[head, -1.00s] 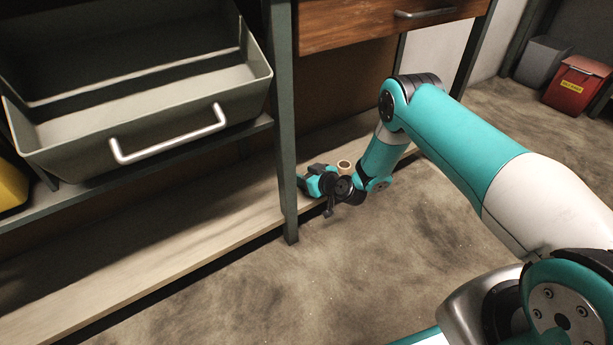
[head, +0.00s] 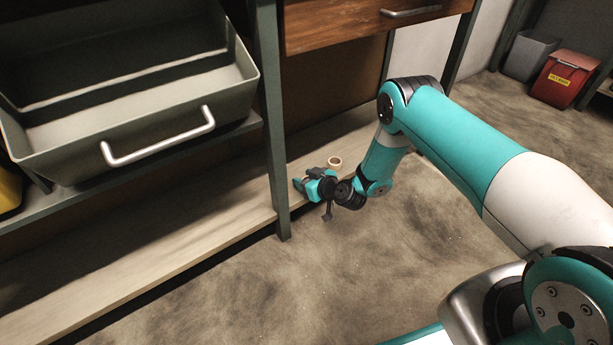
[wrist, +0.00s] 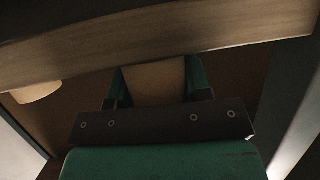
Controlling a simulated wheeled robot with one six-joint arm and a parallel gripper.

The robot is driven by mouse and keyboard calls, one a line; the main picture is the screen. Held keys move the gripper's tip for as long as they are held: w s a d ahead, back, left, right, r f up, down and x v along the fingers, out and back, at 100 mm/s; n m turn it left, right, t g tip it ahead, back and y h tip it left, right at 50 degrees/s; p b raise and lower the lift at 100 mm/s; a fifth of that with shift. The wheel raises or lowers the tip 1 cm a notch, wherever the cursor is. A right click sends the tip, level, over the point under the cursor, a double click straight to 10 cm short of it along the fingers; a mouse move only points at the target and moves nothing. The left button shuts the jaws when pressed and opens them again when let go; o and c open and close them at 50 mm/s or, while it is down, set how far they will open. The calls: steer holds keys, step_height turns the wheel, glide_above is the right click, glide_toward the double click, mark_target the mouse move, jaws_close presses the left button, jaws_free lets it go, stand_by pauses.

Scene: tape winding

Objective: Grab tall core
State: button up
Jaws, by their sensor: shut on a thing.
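A tan, smooth core (wrist: 157,82) stands between the two fingers of my gripper (wrist: 158,88) in the wrist view. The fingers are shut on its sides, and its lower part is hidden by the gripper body. In the head view my gripper (head: 304,186) is low at the front of the bottom shelf, just right of the dark post. The core in it cannot be made out there.
A short tan ring (head: 334,163) sits on the bottom shelf (head: 226,196), just behind my gripper. The dark post (head: 271,130) is close on the left. A grey bin (head: 130,105) and a wooden drawer (head: 360,22) are above. Floor in front is clear.

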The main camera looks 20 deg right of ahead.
steer(key=o, duration=1)
steer(key=shift+a, duration=0.1)
steer(key=shift+c, duration=0.2)
steer(key=shift+s, duration=0.1)
steer(key=p+v, duration=1.1)
steer(key=v, duration=0.6)
steer(key=shift+r, duration=0.15)
